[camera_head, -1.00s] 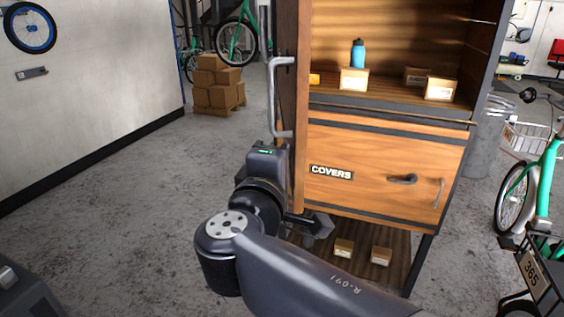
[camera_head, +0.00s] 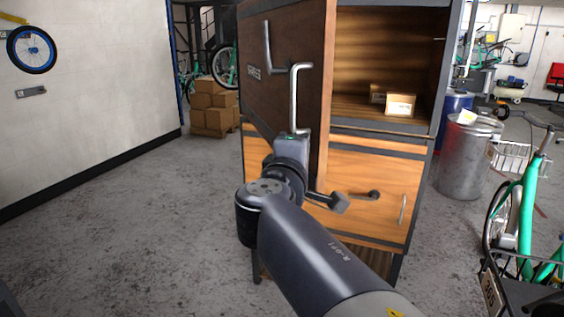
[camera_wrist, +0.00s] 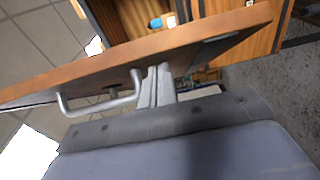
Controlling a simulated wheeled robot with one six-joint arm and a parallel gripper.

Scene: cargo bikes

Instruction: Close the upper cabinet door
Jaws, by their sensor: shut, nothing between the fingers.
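The upper cabinet door (camera_head: 327,90) stands partly open in the head view, its dark outer face turned toward me and its free edge nearest. It covers the left part of the upper compartment of the wooden cabinet (camera_head: 440,85). A grey bar handle (camera_head: 296,100) is on the door; it also shows in the wrist view (camera_wrist: 98,105). My gripper (camera_wrist: 160,74) is shut and empty beside the handle, with its fingertips at the door's face. I cannot tell whether they touch it. In the head view the fingers are largely hidden by my wrist.
Small boxes (camera_head: 400,104) sit on the compartment's shelf, clear of the door. A drawer (camera_head: 370,185) below looks shut. A metal barrel (camera_head: 468,160) and a green bike (camera_head: 525,205) stand to the right. Stacked cartons (camera_head: 212,105) stand behind at left. The left floor is open.

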